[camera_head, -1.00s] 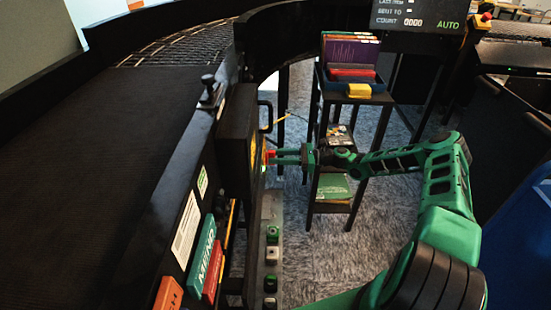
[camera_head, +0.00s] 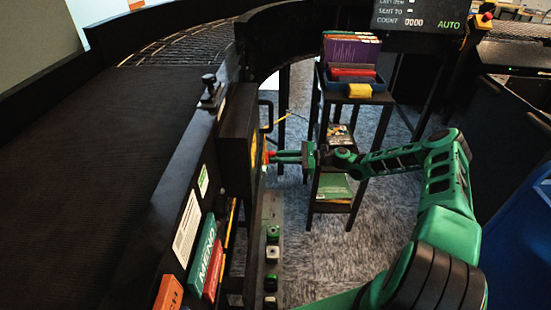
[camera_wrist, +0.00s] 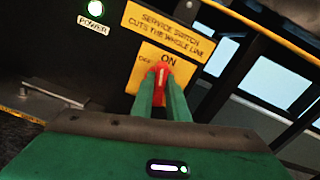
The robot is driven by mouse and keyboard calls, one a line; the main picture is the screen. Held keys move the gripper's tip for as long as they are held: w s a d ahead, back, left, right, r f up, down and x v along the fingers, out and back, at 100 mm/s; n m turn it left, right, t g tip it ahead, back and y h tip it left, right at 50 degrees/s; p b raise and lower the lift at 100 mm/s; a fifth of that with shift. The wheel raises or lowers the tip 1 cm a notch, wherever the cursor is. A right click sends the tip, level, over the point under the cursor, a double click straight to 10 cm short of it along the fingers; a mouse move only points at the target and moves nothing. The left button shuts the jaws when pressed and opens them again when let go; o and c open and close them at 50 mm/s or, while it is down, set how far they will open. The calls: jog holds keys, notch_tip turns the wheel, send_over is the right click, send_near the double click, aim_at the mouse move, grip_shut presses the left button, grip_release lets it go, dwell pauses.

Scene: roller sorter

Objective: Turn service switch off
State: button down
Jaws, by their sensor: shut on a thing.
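The service switch is a red knob (camera_wrist: 160,72) on a yellow plate (camera_wrist: 142,70) marked OFF and ON. A yellow sign (camera_wrist: 168,32) above reads "SERVICE SWITCH CUTS THE WHOLE LINE". The knob's pale mark points up toward ON in the wrist view. My gripper (camera_wrist: 161,84) is shut on the knob, one green finger on each side. In the head view my gripper (camera_head: 274,157) reaches left to the red knob (camera_head: 267,157) on the side of a black box (camera_head: 236,140). The fingers hide part of the knob and plate.
A lit green POWER lamp (camera_wrist: 96,8) sits left of the sign. The conveyor belt (camera_head: 110,150) runs behind the box at left. A shelf stand (camera_head: 345,207) with books is behind my forearm. A button strip (camera_head: 272,255) lies below. A screen (camera_head: 418,15) shows AUTO.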

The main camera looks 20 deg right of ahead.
jog(key=shift+s+d+f+n, duration=0.1)
jog(key=shift+f+n, duration=0.05)
jog(key=shift+n, duration=2.3)
jog(key=shift+w+f+n, duration=0.1)
jog(key=shift+f+n, duration=0.1)
jog(key=shift+n, duration=2.2)
jog(key=shift+s+d+f+n, duration=0.1)
jog(key=shift+f+n, duration=0.05)
jog(key=shift+n, duration=2.3)
jog(key=c, duration=1.7)
grip_release()
jog(key=shift+f, duration=0.1)
jog(key=shift+s+a, duration=0.1)
jog(key=shift+a, duration=0.05)
